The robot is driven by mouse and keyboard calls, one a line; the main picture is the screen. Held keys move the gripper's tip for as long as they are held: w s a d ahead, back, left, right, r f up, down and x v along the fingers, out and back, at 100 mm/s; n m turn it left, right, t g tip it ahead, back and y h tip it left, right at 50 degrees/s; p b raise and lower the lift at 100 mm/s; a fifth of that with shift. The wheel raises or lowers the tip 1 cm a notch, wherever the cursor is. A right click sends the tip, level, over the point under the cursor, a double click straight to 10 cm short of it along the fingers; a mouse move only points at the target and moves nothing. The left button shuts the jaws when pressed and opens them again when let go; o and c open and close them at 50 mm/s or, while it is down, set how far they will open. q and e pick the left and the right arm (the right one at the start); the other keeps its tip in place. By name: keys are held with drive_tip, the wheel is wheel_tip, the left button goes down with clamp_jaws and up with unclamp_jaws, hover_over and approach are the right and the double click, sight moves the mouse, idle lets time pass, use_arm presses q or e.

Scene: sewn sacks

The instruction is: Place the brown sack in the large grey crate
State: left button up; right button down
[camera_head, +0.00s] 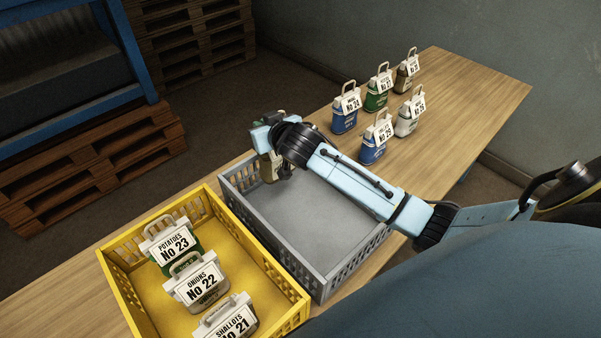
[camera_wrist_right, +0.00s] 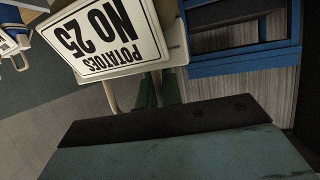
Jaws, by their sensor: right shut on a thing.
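The brown sack (camera_head: 268,168) hangs in my right gripper (camera_head: 276,151), partly hidden behind the wrist. The large grey crate (camera_head: 325,281) stands on the table, and the sack is at its far left corner, by the rim. I cannot tell how far the sack is below the rim. In the right wrist view a white label reading "POTATOES NO 25" (camera_wrist_right: 115,40) shows upside down close to the jaws. The right gripper is shut on the sack. The visible floor of the grey crate is empty. My left gripper is not in view.
A yellow crate (camera_head: 262,275) with several labelled sacks, No 23 (camera_head: 172,246) among them, stands left of the grey crate. Several other sacks, including a blue one (camera_head: 345,118) and a green one (camera_head: 377,100), stand on the table (camera_head: 470,100) beyond my right arm. Pallets (camera_head: 95,175) stand behind.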

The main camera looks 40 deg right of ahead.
sight(266, 155)
wheel_tip(266, 155, down, 10)
drive_tip(key=shift+r+b, duration=0.1)
drive_tip(key=shift+b, duration=0.45)
drive_tip(key=c, duration=2)
unclamp_jaws()
drive_tip(key=shift+f, duration=0.2)
drive_tip(key=o, duration=0.4)
drive_tip(key=shift+s, duration=0.1)
drive_tip(key=shift+o, duration=0.2)
drive_tip(key=shift+r, duration=0.2)
drive_tip(key=p+v, duration=0.1)
drive_tip(key=v, duration=1.1)
